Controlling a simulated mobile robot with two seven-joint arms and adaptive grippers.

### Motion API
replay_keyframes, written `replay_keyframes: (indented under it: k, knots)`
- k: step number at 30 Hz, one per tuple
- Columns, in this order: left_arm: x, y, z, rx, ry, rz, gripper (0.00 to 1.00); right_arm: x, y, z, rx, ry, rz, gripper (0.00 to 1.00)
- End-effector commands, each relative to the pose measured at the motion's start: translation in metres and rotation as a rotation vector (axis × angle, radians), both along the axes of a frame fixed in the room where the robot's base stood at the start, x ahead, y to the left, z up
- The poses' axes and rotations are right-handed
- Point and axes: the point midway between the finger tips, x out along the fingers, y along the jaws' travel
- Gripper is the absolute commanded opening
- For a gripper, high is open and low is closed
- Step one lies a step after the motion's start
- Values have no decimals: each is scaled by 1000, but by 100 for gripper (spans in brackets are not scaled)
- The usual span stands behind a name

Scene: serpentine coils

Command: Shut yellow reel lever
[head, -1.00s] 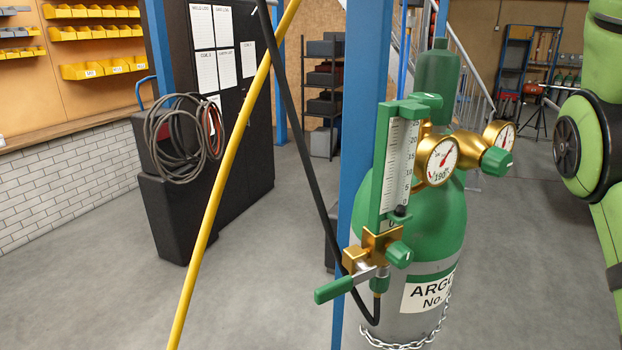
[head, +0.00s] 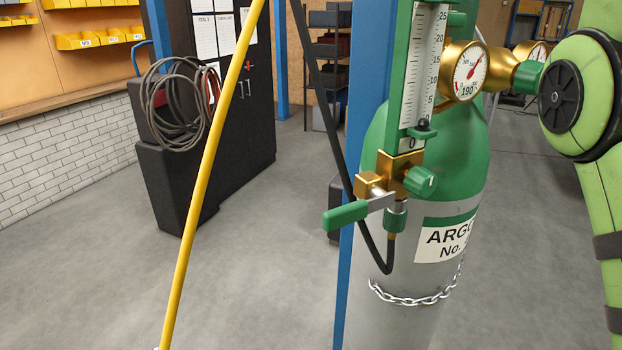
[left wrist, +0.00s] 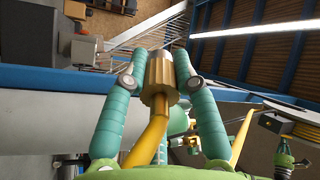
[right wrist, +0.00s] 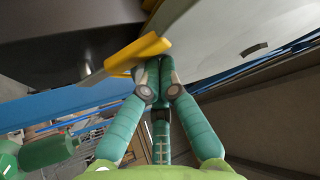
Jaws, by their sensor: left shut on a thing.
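In the right wrist view, a yellow lever (right wrist: 138,54) sticks out beside a large pale rounded surface, which may be the reel (right wrist: 235,35). My right gripper (right wrist: 158,62) has its fingertips together right at the lever. They look pressed against or just beside it, not around it; I cannot tell whether they touch. In the left wrist view, my left gripper (left wrist: 159,62) is shut on the brass fitting (left wrist: 159,80) of a yellow hose (left wrist: 150,140). Neither gripper shows in the head view.
In the head view, a green and grey gas cylinder (head: 400,285) stands by a blue post (head: 362,120), with a gauge (head: 468,75) and a green-handled valve (head: 345,216). The yellow hose (head: 205,180) crosses the view. Coiled cables (head: 175,105) hang on a dark cabinet.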

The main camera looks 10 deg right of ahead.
Motion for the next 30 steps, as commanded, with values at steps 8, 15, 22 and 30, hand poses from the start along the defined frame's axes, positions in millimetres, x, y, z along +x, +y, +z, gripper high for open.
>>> replay_keyframes:
  k: [8,15,22,30]
  knots:
    - [0,0,-27,0,-1,0,0,-10,8,-15,-146,-217,3,0]
    - [0,0,-36,0,-1,0,0,-17,13,-24,-271,-399,2,0]
    - [0,0,-41,0,-1,0,0,-22,16,-33,-371,-548,2,0]
    - [0,0,-45,0,-1,0,0,-26,18,-40,-406,-599,1,0]
